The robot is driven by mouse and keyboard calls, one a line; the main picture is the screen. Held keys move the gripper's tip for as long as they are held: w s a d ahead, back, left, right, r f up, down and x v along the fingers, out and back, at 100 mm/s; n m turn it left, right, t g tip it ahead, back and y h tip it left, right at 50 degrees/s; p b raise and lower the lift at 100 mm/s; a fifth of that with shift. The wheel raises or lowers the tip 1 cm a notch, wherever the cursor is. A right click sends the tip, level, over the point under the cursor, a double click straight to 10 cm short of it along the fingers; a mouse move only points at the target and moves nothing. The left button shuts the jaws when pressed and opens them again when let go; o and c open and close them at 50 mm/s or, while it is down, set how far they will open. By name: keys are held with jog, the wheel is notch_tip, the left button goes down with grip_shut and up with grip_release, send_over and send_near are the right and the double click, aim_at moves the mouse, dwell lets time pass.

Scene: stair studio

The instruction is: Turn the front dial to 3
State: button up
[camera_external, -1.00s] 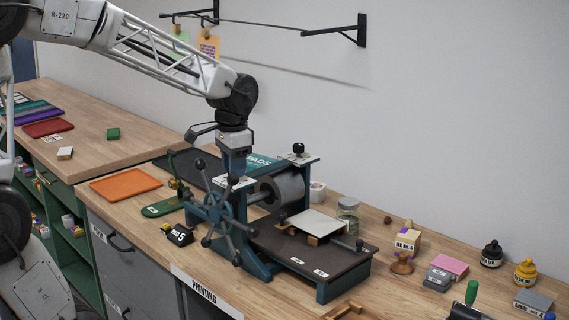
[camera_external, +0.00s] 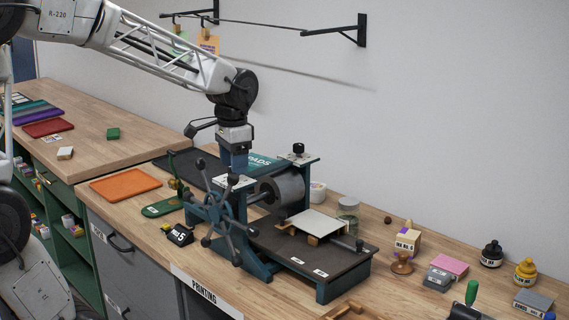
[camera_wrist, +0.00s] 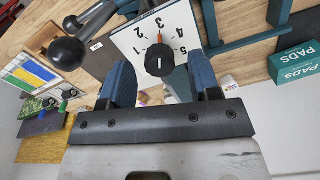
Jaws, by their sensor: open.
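The front dial is a black knob (camera_wrist: 159,60) on a white plate (camera_wrist: 130,42) numbered 1 to 5, in the wrist view. An orange pointer stands out from the knob toward the 3. In the external view the front plate (camera_external: 234,182) tops the near post of the blue-green press (camera_external: 262,268). My gripper (camera_wrist: 160,78) is open, its blue fingers on either side of the knob, with gaps visible. It also shows in the external view (camera_external: 236,172), just above the front dial. Whether the fingertips reach down around the knob is unclear.
A rear dial (camera_external: 298,148) tops the far post. A spoked handwheel (camera_external: 219,212) stands close in front of my gripper. A black block marked 5 (camera_external: 181,237), an orange tray (camera_external: 126,185) and a green PADS box (camera_wrist: 295,65) lie near. Above the press is free room.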

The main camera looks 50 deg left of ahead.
jog(key=shift+r, duration=3.35)
jog(key=shift+s, duration=0.1)
jog(key=s+d+f+n+t, duration=0.1)
jog(key=s+d+f, duration=0.1)
jog(key=s, duration=0.5)
jog(key=s+d+f+n, duration=0.1)
jog(key=s+d+f, duration=0.2)
jog(key=s, duration=0.4)
jog(key=s+d+f+t, duration=0.1)
jog(key=s+d+f, duration=0.1)
jog(key=s, duration=0.5)
jog(key=shift+d+f+n+t, duration=0.2)
jog(key=shift+f+n+t, duration=0.1)
jog(key=shift+n, duration=0.1)
jog(key=shift+w+r, duration=0.1)
jog(key=shift+r, duration=0.05)
